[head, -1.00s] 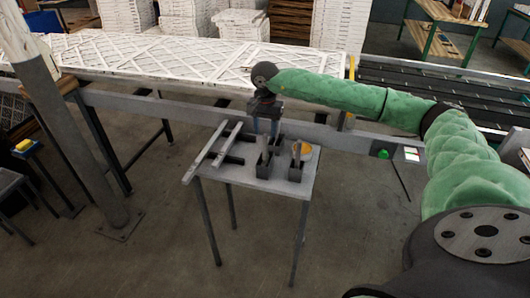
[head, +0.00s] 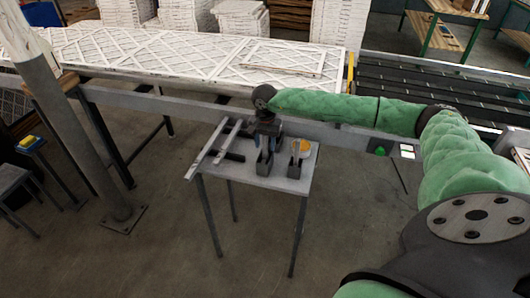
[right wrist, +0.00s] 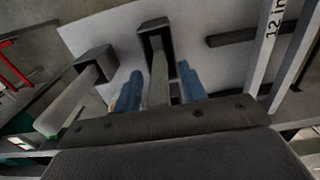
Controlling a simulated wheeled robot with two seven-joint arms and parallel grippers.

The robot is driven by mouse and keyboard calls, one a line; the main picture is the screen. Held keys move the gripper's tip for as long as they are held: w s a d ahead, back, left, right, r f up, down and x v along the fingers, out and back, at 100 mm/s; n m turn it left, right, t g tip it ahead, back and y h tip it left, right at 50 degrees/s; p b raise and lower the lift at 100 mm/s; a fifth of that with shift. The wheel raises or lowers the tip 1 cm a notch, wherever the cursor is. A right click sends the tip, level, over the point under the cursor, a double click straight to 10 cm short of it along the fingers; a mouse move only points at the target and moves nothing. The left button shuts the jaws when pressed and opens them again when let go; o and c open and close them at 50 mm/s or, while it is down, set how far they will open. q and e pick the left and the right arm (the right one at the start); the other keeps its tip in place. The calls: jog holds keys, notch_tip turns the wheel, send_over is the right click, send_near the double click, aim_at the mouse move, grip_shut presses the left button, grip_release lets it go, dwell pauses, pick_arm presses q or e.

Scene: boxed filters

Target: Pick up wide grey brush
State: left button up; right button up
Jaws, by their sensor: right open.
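A grey brush handle (right wrist: 158,75) stands upright in a dark square holder (right wrist: 153,30) on the small table; it looks like the wide grey brush, but its head is hidden. My right gripper (head: 268,143) is low over the left holder (head: 264,165). In the right wrist view, my right gripper (right wrist: 159,85) is open, with one blue finger on each side of the handle. I cannot tell whether they touch it. My left gripper is not in view.
A second holder (head: 294,169) with another pale handle (right wrist: 65,105) stands beside it, near an orange round thing (head: 304,146). Long metal bars (head: 207,150) lie at the small table's (head: 230,171) left side. A conveyor with white frames (head: 200,60) runs behind.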

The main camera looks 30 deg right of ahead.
jog(key=shift+f, duration=0.25)
grip_shut()
jog(key=shift+r, duration=0.1)
